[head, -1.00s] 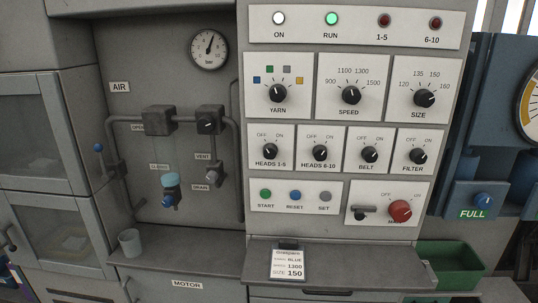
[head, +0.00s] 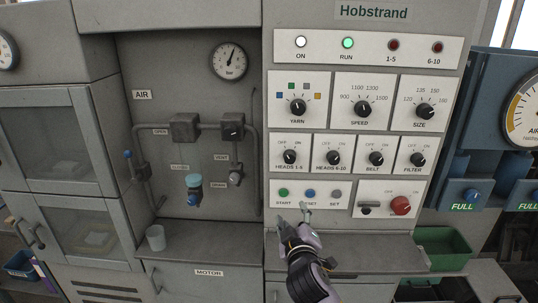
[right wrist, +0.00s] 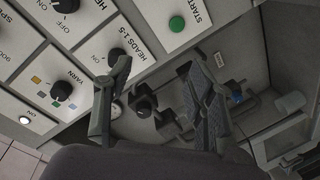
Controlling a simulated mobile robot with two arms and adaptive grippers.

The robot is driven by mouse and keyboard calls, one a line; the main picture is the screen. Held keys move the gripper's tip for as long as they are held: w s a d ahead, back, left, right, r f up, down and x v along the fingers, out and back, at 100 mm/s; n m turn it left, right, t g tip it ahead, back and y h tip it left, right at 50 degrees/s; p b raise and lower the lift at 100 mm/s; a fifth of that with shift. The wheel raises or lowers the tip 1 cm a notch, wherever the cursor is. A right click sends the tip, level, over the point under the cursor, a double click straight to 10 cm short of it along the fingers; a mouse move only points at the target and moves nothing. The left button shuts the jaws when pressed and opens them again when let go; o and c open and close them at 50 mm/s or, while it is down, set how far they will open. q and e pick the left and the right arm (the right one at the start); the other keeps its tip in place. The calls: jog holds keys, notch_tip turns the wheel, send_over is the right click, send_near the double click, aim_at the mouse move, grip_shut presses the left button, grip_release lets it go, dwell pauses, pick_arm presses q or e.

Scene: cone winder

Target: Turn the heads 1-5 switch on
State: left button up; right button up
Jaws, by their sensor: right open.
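The heads 1-5 switch (head: 290,157) is a black knob on a white plate with OFF and ON marks, at the left of the lower knob row. Its pointer seems to lean left, to OFF. My right gripper (head: 292,211) is open and empty in front of the panel, below this knob, with its tips near the START and RESET buttons in the head view. In the right wrist view, the heads 1-5 knob (right wrist: 114,56) is partly hidden behind one finger of the open gripper (right wrist: 158,65). My left gripper is not in view.
The heads 6-10 knob (head: 333,158) is close on the right, the yarn knob (head: 298,107) above. START (head: 284,193) and RESET (head: 310,194) buttons sit below. The 1-5 lamp (head: 393,45) is dark red; RUN (head: 347,43) glows green. A cup (head: 155,238) stands on the left ledge.

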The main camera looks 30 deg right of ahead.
jog(key=t+h, duration=0.1)
send_near(291, 161)
jog(key=shift+m, duration=0.3)
jog(key=p+x, duration=0.6)
jog(key=x, duration=0.2)
jog(key=shift+w+d+r, duration=0.15)
jog(key=shift+w+r, duration=0.05)
jog(key=shift+w, duration=0.15)
jog(key=shift+w+d+f, duration=0.1)
jog(key=shift+w+d, duration=0.1)
jog(key=shift+w, duration=0.15)
jog(key=shift+c, duration=0.2)
jog(key=c, duration=1.1)
jog(key=shift+c, duration=0.2)
